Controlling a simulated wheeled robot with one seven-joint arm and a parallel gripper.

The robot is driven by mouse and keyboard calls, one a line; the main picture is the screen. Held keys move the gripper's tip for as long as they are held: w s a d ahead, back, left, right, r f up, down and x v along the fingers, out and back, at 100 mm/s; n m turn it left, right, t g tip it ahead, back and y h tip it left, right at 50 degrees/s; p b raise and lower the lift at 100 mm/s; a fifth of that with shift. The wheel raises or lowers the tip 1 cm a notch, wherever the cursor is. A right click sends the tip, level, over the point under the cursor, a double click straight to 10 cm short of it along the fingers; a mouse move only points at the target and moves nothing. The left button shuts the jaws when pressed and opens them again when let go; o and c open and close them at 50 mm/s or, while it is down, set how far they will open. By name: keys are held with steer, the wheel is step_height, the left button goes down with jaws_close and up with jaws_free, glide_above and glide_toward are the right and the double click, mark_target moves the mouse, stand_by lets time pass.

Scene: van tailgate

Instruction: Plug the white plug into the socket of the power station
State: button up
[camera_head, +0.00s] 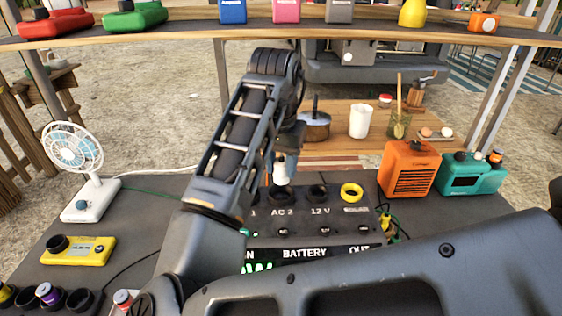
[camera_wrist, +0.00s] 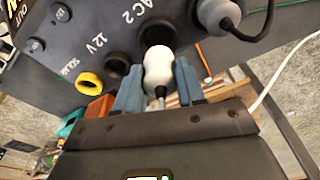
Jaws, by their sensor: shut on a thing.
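The white plug (camera_wrist: 158,66) is between the blue fingers of my gripper (camera_wrist: 158,88), which are shut on it. In the head view the plug (camera_head: 281,172) points down just above the AC 2 socket (camera_head: 279,194), below my gripper (camera_head: 288,158). In the wrist view its front end overlaps the dark ring of the AC 2 socket (camera_wrist: 157,30); I cannot tell whether it touches or has entered. The dark power station (camera_head: 320,225) carries AC 2, 12 V and yellow-ringed sockets. My arm hides its left part in the head view.
The 12 V socket (camera_head: 317,192) is empty. An orange heater (camera_head: 407,170) and teal radio (camera_head: 470,174) stand right, a white fan (camera_head: 90,200) left. A shelf (camera_head: 200,30) spans above.

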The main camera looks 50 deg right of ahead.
steer(key=shift+f+b, duration=1.5)
steer(key=shift+f, duration=0.7)
steer(key=shift+a, duration=0.15)
steer(key=o, duration=1.1)
steer(key=r, duration=0.5)
steer(key=a+r, duration=0.1)
steer(key=r, duration=0.1)
steer(key=shift+s+r, duration=0.2)
steer(key=shift+r, duration=0.2)
